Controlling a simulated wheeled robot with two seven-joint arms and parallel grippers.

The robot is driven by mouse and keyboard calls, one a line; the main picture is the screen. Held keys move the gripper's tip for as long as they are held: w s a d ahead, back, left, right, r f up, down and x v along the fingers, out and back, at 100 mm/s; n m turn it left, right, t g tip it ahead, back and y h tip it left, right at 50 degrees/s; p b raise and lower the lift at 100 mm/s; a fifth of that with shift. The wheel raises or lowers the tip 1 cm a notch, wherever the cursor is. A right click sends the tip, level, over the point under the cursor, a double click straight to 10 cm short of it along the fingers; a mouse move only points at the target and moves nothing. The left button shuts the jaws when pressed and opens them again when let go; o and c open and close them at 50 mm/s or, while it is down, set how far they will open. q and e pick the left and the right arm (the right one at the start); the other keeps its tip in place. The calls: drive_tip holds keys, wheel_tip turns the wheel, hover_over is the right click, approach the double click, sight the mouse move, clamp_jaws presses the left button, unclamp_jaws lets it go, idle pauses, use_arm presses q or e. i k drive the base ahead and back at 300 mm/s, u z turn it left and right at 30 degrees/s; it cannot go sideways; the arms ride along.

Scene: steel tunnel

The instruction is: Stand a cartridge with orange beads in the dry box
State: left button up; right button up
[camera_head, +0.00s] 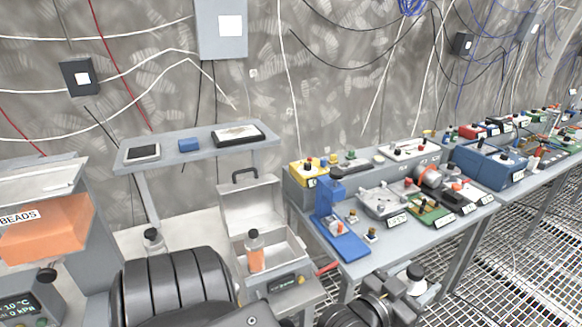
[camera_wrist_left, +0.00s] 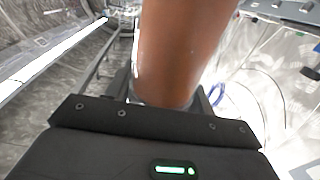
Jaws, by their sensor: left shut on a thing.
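A clear cartridge with orange beads (camera_head: 255,254) and a dark cap is upright at the opening of the dry box (camera_head: 279,240). The box is a pale case with its lid raised at the back. In the left wrist view, my left gripper (camera_wrist_left: 165,103) is shut on the orange-brown cylinder of the cartridge (camera_wrist_left: 182,45), which rises out of the top of the picture. I cannot tell whether the cartridge touches the box floor.
A bead bin (camera_head: 48,232) labelled BEADS stands at the left. A raised grey shelf (camera_head: 165,160) carries a few small items behind the bench. A dark-capped container (camera_head: 153,240) stands left of the dry box. A crowded instrument table (camera_head: 352,247) is close on its right.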

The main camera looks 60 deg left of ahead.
sight(280, 261)
drive_tip(key=u, duration=0.05)
drive_tip(key=i, duration=3.2)
drive_tip(key=u, duration=3.35)
drive_tip(key=i, duration=0.45)
